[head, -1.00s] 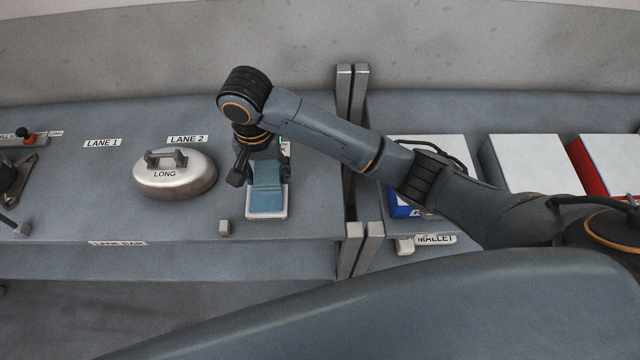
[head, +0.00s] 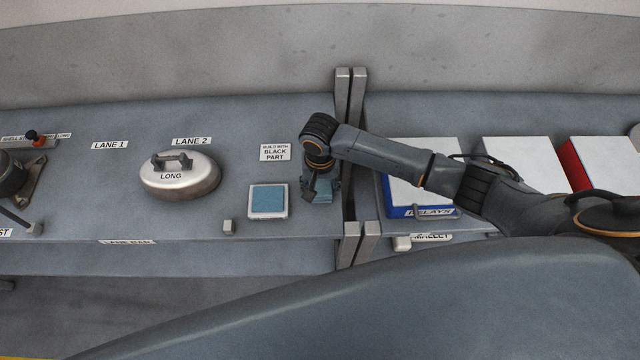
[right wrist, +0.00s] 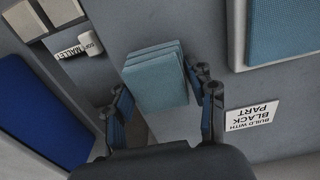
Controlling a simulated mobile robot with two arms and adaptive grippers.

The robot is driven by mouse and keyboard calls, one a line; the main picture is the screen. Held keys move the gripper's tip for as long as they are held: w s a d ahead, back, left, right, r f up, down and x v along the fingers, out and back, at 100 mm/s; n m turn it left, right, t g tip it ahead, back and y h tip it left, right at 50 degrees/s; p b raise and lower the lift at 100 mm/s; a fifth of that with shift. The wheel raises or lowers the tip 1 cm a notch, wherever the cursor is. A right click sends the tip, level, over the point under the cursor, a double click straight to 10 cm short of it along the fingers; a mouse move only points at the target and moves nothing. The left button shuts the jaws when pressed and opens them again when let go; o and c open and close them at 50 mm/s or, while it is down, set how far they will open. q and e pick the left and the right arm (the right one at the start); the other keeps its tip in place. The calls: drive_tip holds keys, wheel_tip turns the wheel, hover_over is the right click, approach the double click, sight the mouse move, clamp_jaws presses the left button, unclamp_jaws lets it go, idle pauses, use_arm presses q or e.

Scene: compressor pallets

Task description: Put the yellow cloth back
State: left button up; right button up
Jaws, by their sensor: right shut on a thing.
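No yellow cloth can be made out in either view. My right gripper (head: 320,186) is shut on a folded light-blue cloth (right wrist: 155,74), seen between its fingers in the right wrist view. In the head view the cloth (head: 323,196) shows partly under the gripper, just left of the metal posts. I cannot tell whether it touches the bench. A white-rimmed square tray (head: 250,215) with a flat blue pad (head: 268,201) lies to the left of the gripper. My left gripper is not in view.
A "BUILD WITH BLACK PART" label (head: 275,153) lies behind the tray. A round metal part marked LONG (head: 178,182) stands further left, with a small grey block (head: 229,227) near the front edge. Metal posts (head: 350,235) divide the benches; a blue RELAYS bin (head: 398,211) stands right.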

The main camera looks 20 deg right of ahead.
sight(320, 185)
drive_tip(key=shift+f, duration=0.15)
drive_tip(key=o, duration=1.2)
wheel_tip(320, 185, up, 12)
drive_tip(key=shift+a+r+b, duration=0.1)
drive_tip(key=shift+r+b, duration=0.05)
drive_tip(key=shift+b, duration=0.6)
